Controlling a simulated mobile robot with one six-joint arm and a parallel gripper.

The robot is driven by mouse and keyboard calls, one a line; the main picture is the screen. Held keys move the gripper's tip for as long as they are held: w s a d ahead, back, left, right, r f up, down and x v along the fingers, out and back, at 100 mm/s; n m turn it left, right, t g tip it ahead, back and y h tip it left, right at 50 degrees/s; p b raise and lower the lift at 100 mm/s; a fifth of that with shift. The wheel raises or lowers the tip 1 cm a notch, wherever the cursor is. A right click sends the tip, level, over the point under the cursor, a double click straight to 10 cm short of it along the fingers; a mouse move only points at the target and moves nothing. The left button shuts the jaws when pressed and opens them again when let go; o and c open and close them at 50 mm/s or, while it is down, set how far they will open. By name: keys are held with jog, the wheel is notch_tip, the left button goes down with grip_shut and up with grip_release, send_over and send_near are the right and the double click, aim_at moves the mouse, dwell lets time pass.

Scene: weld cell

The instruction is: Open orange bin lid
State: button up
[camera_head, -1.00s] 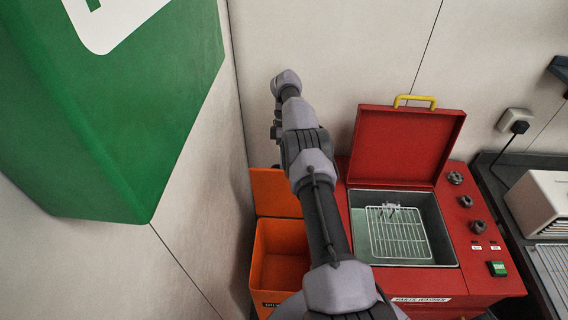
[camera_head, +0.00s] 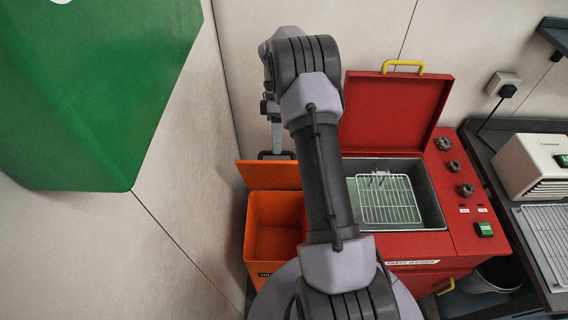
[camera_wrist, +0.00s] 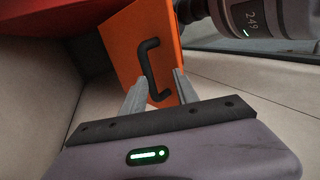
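The orange bin (camera_head: 275,210) stands left of the red parts washer, and its inside shows. Its orange lid (camera_head: 268,175) is raised at the back, tilted over the opening. The lid's black handle (camera_head: 270,154) shows just above its top edge. My gripper (camera_head: 276,138) is behind the lid near this handle. In the wrist view the lid (camera_wrist: 125,50) fills the upper middle, with the black handle (camera_wrist: 150,65) on its face. My gripper (camera_wrist: 161,77) has its fingers apart, with the handle's lower end appearing between them. I cannot tell whether they touch it.
The red parts washer (camera_head: 455,215) has its lid (camera_head: 395,110) up and a wire rack (camera_head: 388,200) inside. A green box (camera_head: 100,90) is close at the upper left. Pale walls stand left and behind the bin. A dark bench (camera_head: 490,165) is at the right.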

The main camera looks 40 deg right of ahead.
aim_at(284, 163)
jog(key=s+a, duration=0.1)
jog(key=s, duration=0.1)
jog(key=s+a, duration=0.1)
jog(key=s, duration=0.2)
jog(key=s+a+r, duration=0.1)
jog(key=s+a, duration=0.1)
jog(key=s, duration=0.1)
jog(key=shift+s, duration=0.15)
